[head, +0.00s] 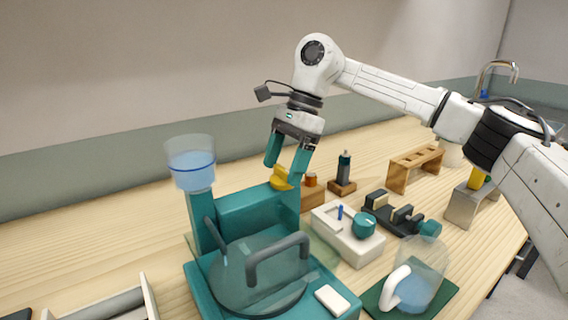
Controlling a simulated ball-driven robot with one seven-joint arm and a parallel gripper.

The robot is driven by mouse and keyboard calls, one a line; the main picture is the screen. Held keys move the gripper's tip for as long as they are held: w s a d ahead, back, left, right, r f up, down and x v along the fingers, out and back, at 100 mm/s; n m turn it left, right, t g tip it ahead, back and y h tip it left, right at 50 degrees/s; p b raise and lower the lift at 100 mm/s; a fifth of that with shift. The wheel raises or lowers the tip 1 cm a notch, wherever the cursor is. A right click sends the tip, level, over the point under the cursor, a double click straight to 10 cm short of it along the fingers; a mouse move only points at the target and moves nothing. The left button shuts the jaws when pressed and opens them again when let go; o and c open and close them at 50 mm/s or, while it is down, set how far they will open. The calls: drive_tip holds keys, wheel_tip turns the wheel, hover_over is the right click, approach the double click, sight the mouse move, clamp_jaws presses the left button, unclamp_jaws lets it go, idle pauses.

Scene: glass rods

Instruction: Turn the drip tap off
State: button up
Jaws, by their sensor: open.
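A teal apparatus (202,279) stands in the front left of the bench. A clear cup with blue liquid (193,170) sits at its upper left. A yellow knob (281,179) is at the top right of the teal block; it looks like the tap's handle, but its exact setting cannot be told. My gripper (284,171) points down with its teal fingers apart, one on each side above the yellow knob. Whether a finger touches the knob cannot be told. A clear round cover with a grey handle (278,255) is at the front of the apparatus.
A white device with a teal knob (364,225) stands right of the apparatus. A clear jug (418,286) sits on a green mat at the front right.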

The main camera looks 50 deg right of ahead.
drive_tip(key=c, duration=1)
drive_tip(key=shift+c, duration=0.2)
